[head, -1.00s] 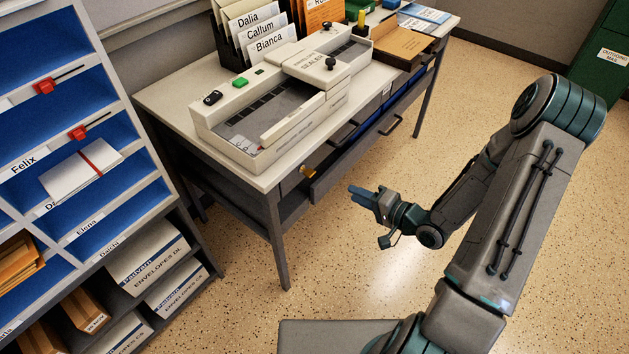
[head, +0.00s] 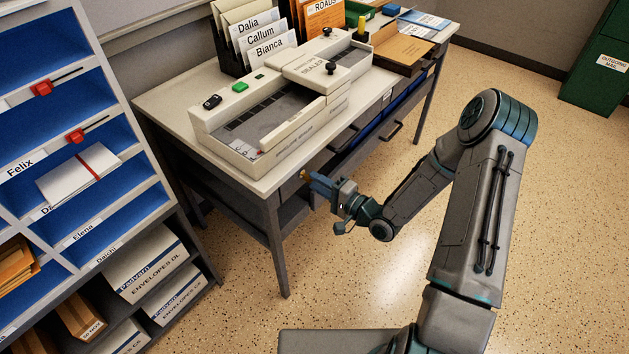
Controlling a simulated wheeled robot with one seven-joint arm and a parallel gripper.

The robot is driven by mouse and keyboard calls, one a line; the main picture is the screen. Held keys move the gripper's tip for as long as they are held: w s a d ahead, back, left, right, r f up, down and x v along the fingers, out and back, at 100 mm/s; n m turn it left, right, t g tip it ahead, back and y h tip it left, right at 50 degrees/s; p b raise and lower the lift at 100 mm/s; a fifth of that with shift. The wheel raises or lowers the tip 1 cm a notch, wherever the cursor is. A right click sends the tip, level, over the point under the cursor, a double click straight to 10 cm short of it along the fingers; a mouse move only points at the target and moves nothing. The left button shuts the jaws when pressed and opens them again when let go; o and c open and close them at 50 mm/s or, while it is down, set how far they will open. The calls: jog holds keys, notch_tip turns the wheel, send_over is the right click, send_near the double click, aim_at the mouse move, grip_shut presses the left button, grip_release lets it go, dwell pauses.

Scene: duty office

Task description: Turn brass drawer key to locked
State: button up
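The brass drawer key (head: 304,174) is a small gold spot on the front of the grey desk's left drawer, below the sealer. Only a little of it shows, and how it is turned is too small to tell. My gripper (head: 316,182) is at the drawer front with its blue fingers pointing left at the key. The fingertips overlap or nearly meet the key in the head view. I cannot tell whether they touch it or how far apart they are.
The desk (head: 262,184) carries the sealer (head: 270,122), a file rack (head: 262,42) and a brown folder (head: 402,48). Drawer handles (head: 393,131) stick out to the right of my gripper. A pigeonhole shelf (head: 110,185) stands at left. The floor (head: 520,260) at right is clear.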

jog(key=shift+x, duration=0.8)
grip_shut()
